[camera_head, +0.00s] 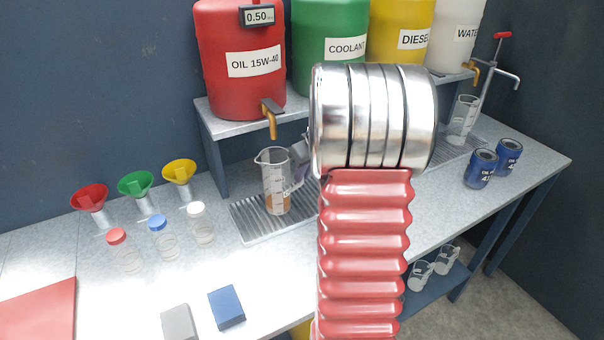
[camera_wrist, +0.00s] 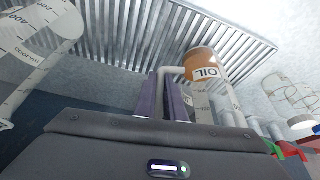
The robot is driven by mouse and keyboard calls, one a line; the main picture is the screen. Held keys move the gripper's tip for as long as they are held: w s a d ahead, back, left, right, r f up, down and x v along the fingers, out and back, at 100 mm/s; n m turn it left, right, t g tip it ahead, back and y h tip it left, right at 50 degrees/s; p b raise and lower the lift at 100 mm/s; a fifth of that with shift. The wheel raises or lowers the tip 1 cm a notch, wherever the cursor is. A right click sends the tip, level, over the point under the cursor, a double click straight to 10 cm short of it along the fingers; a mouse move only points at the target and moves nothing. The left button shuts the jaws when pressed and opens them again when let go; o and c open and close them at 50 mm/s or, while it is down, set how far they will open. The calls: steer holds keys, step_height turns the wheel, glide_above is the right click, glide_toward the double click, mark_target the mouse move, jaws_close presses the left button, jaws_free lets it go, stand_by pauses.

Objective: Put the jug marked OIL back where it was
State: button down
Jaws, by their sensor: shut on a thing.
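The jug marked OIL is a clear graduated jug (camera_head: 276,183) with a little amber oil at the bottom. In the head view it appears upright at the drip tray (camera_head: 245,222), below the brass tap of the red OIL 15W-40 tank. In the wrist view the jug (camera_wrist: 204,68) shows its OIL label. My gripper (camera_head: 299,180) reaches it from the right, mostly hidden behind my arm. Its purple fingers (camera_wrist: 165,88) are shut on the jug's handle in the wrist view. I cannot tell whether the jug's base touches the tray.
The red tank (camera_head: 240,90) reads 0.50 on its display. Funnels (camera_head: 137,184) and small capped bottles (camera_head: 160,240) stand left on the bench. Another jug (camera_head: 462,120) is under the water tap. Blue cans (camera_head: 481,168) stand at right; more jugs (camera_head: 420,275) are below.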

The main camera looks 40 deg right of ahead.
steer(key=shift+f, duration=0.1)
steer(key=c, duration=1.8)
jaws_free()
steer(key=shift+c, duration=0.2)
steer(key=v, duration=1.2)
